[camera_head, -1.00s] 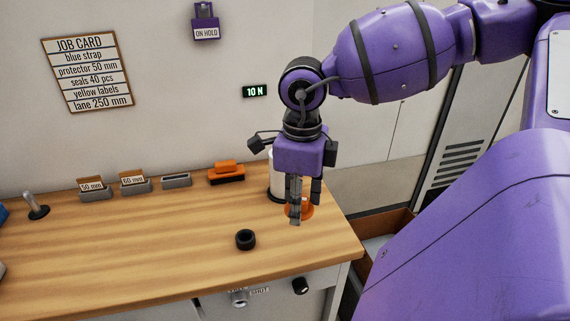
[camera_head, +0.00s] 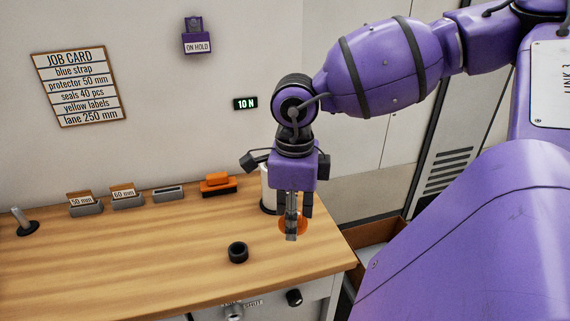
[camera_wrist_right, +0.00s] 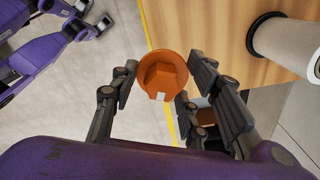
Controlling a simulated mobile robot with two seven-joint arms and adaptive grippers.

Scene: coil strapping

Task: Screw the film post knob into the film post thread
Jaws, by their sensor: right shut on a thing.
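The orange film post knob (camera_wrist_right: 162,75) is between the fingers of my right gripper (camera_wrist_right: 163,82), which is shut on it. In the head view the knob (camera_head: 284,223) shows partly behind the fingers of my right gripper (camera_head: 293,228), near the right end of the bench. A white roll on a black base, seemingly the film post (camera_head: 266,187), stands just behind and left of the gripper. It also shows in the right wrist view (camera_wrist_right: 290,48), apart from the knob. Its thread is not visible. My left gripper (camera_wrist_right: 95,22) appears small at the wrist view's upper left.
A black ring (camera_head: 238,252) lies on the wooden bench (camera_head: 130,260). Small labelled holders (camera_head: 127,200) and an orange-and-black block (camera_head: 217,184) stand along the back. A brown box (camera_head: 385,241) is beside the bench's right end. The bench middle is mostly clear.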

